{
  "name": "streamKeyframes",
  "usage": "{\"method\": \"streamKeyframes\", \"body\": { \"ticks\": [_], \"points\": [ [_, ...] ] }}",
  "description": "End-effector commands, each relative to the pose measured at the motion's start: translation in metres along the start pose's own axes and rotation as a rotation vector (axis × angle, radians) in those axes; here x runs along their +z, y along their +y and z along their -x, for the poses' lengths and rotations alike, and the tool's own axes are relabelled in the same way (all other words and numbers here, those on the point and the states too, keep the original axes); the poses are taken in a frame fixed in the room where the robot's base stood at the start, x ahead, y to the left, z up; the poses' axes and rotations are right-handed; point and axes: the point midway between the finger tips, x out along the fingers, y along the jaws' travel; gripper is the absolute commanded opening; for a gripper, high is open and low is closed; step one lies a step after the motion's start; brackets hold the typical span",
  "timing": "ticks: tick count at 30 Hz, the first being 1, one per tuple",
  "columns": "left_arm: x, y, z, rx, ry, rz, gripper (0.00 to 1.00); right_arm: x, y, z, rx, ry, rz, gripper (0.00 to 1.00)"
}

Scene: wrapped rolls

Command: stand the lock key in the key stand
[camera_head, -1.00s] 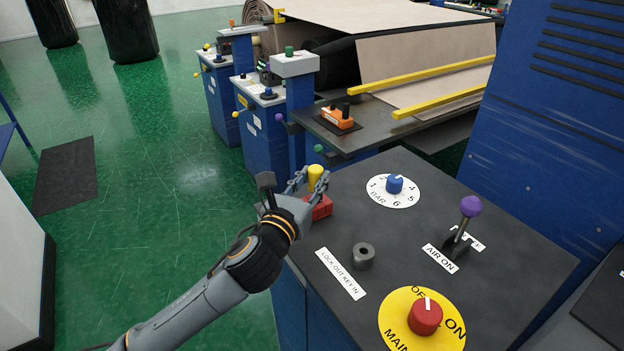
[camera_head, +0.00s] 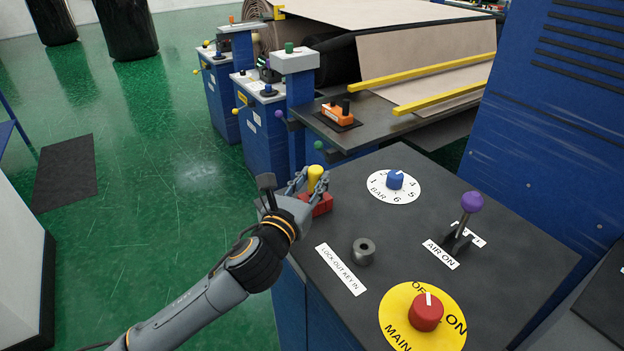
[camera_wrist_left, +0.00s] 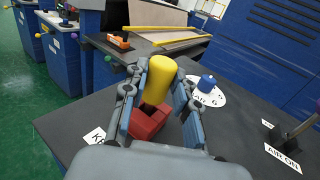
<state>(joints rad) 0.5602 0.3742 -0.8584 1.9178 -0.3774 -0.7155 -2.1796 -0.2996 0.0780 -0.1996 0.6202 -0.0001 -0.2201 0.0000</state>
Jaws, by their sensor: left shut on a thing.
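The lock key (camera_head: 315,176) is a yellow cylinder. It stands upright at the near left corner of the dark console top, over a red block (camera_head: 322,205). My left gripper (camera_wrist_left: 159,88) is shut on the yellow key, with one finger on each side of it in the left wrist view. The red block (camera_wrist_left: 147,122) shows below the key; whether the key still sits in it I cannot tell. The key stand (camera_head: 363,252) is a short grey cylinder with a hole on top, empty, beside the label "LOCK OUT KEY IN" (camera_head: 340,270). My right gripper is out of view.
The console (camera_head: 400,235) also bears a blue pressure knob (camera_head: 395,181), a purple-topped lever (camera_head: 471,203) and a red main switch (camera_head: 425,311) on a yellow disc. An orange control box (camera_head: 338,115) lies on the table behind. The console between red block and key stand is clear.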

Motion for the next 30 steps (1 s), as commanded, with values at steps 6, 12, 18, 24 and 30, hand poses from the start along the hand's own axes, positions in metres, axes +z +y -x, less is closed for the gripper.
{"method": "streamKeyframes", "body": {
  "ticks": [6, 12, 18, 24, 30],
  "points": [
    [-0.004, 0.0, 0.0, 0.0, 0.002, 0.0, 0.0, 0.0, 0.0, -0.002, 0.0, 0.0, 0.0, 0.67],
    [-0.004, 0.0, 0.0, 0.0, 0.002, 0.0, 0.55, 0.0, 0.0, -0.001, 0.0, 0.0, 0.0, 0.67],
    [-0.004, 0.0, 0.0, 0.0, 0.001, 0.0, 0.55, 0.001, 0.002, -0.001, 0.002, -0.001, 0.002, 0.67],
    [-0.004, 0.0, 0.014, 0.0, 0.002, 0.0, 0.55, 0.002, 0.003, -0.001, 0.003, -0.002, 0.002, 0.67],
    [-0.004, 0.001, 0.055, -0.001, 0.003, -0.001, 0.55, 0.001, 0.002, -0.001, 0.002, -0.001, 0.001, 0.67]
  ]
}}
